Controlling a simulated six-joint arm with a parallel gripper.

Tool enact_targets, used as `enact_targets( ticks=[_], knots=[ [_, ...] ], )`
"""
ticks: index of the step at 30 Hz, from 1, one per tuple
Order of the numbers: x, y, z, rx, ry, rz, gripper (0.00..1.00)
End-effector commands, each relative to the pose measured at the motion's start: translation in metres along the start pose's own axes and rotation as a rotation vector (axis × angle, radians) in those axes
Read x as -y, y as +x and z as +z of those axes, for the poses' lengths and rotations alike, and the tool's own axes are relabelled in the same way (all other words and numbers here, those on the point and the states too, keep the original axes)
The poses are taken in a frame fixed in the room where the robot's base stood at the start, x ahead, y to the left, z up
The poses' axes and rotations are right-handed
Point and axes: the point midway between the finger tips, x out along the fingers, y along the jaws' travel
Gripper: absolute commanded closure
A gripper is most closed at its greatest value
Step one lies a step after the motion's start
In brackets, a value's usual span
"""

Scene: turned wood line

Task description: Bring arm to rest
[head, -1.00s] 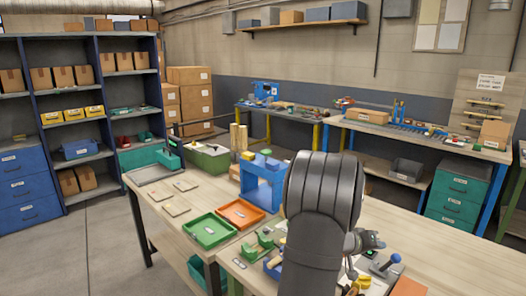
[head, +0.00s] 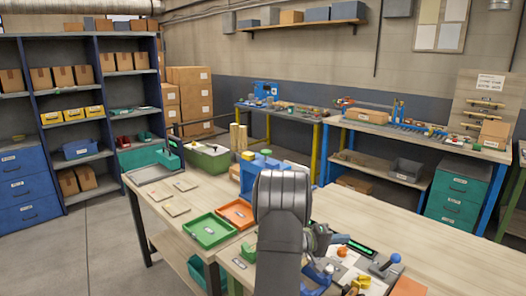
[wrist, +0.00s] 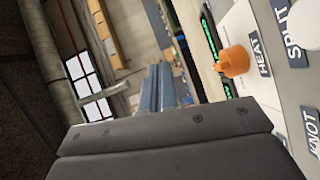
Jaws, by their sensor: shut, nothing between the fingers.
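My arm's dark grey link rises in the front middle of the head view and covers part of the bench. My gripper (head: 322,241) shows just right of this link, small and partly hidden, above the front of the wooden workbench (head: 400,231). It is shut and holds nothing. In the wrist view a dark grey body fills the lower part, close to the camera.
A green tray (head: 210,231) and an orange tray (head: 237,214) lie left of my arm. A blue frame (head: 247,179) stands behind my arm, partly hidden. A blue-knobbed lever (head: 388,263) is at the front right. The bench's right stretch is clear.

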Motion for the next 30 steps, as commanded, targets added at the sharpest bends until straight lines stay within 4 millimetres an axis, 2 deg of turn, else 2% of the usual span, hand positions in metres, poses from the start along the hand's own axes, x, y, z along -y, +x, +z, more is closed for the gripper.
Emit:
enact_targets(
  ticks=[3,9,30],
  knots=[
    [-0.001,-0.015,-0.001,-0.003,0.000,-0.001,1.00],
    [-0.001,-0.026,0.000,0.000,0.002,0.000,1.00],
    [-0.001,-0.026,0.000,0.000,0.002,-0.001,1.00]
  ],
)
